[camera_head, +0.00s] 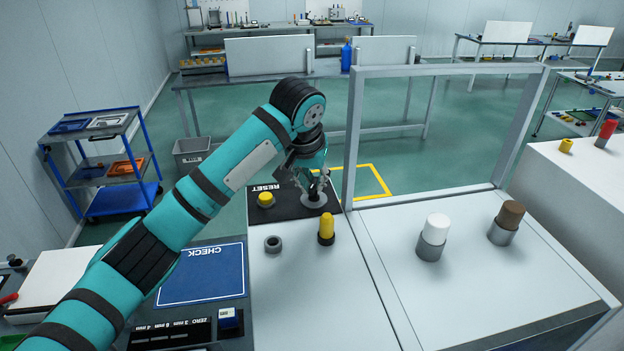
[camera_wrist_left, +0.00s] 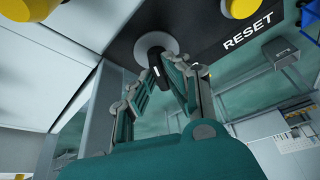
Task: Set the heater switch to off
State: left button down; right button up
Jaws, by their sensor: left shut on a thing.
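The black panel (camera_head: 287,213) lies at the far end of the white bench, with a RESET label beside a yellow button (camera_head: 265,199). A round grey base with a dark knob, which I take to be the heater switch (camera_head: 314,201), sits on the panel's right part. It also shows in the wrist view (camera_wrist_left: 156,44). My left gripper (camera_head: 312,188) comes down on it from above, its fingers (camera_wrist_left: 160,70) shut on the knob. The fingers partly cover the knob, and I cannot read its setting or any off mark. My right gripper is not in view.
A grey frame (camera_head: 352,140) rises just right of my gripper. A blue CHECK mat (camera_head: 202,275) lies left.

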pick_arm(q)
jog(key=n, duration=0.2)
jog(key=n+y, duration=0.2)
jog(key=n, duration=0.1)
jog(key=shift+d+r+n, duration=0.15)
jog(key=shift+d+n, duration=0.1)
jog(key=shift+n, duration=0.05)
jog(key=shift+w, duration=0.1)
dwell(0.3)
jog(key=c, duration=1.4)
grip_release()
jog(key=shift+o, duration=0.2)
jog(key=v, duration=1.2)
jog(key=shift+s, duration=0.2)
